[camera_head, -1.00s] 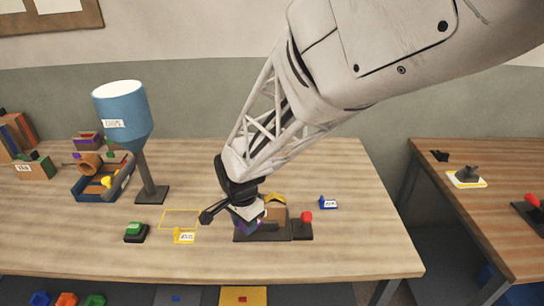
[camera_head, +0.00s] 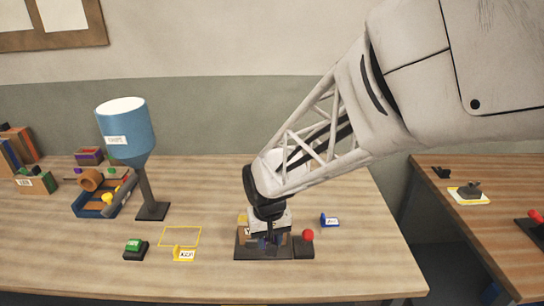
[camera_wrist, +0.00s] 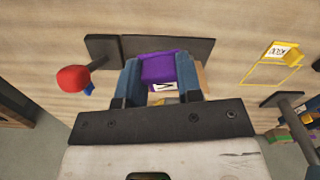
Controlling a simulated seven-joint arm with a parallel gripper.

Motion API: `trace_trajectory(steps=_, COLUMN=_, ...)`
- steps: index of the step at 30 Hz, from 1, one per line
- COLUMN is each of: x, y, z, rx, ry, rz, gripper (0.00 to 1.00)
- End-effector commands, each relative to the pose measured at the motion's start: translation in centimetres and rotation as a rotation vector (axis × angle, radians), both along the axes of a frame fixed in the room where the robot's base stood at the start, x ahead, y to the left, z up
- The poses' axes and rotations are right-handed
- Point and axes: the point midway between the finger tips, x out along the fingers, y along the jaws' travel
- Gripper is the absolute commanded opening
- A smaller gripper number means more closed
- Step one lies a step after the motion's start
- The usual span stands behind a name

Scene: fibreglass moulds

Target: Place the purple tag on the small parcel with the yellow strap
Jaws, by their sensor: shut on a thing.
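My gripper (camera_wrist: 160,80) is shut on a purple block with a white marked label, which I take as the purple tag (camera_wrist: 162,66). It sits between the two blue-grey fingers in the wrist view. In the head view my gripper (camera_head: 268,238) is low over a dark flat base (camera_head: 283,254), and the tag is mostly hidden there. A brown piece with a yellow part, apparently the small parcel with the yellow strap (camera_head: 243,220), shows beside the gripper and is mostly hidden. I cannot tell whether the tag touches it.
A red knob (camera_head: 308,235) stands at the base's right end. A blue labelled holder (camera_head: 329,221) is behind it. A yellow outline (camera_head: 180,236) with a yellow labelled holder (camera_head: 183,254), a green button (camera_head: 135,247) and a blue hopper (camera_head: 126,132) are to the left.

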Motion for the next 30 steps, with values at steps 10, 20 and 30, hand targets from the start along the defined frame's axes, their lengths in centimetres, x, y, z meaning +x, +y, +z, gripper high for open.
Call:
trace_trajectory(steps=10, x=-0.9, y=-2.1, z=1.0, rx=0.000, ry=0.000, rz=0.340, gripper=0.11)
trace_trajectory(steps=20, x=-1.9, y=-4.0, z=1.8, rx=-0.001, ry=0.000, rz=0.668, gripper=0.11)
trace_trajectory(steps=30, x=-3.0, y=-5.8, z=2.6, rx=-0.001, ry=0.001, rz=1.005, gripper=0.11)
